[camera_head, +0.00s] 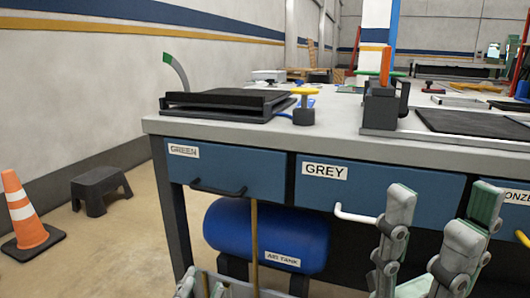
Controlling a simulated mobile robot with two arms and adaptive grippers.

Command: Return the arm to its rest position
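My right gripper (442,212) is in the lower right of the head view. Its two grey, green-padded fingers point up and stand well apart with nothing between them. They appear in front of the workbench drawers. What looks like my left gripper (203,284) is at the bottom edge, left of centre. Only the tops of some grey parts show there, and most of it is cut off by the frame. I cannot tell whether it is open or shut.
A workbench (215,133) has blue drawers labelled GREEN (224,172) and GREY (372,190). A blue air tank (262,235) sits below, with a thin brown stick (254,225) in front. An orange cone (22,212) and black stool (98,185) stand on the floor at left.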

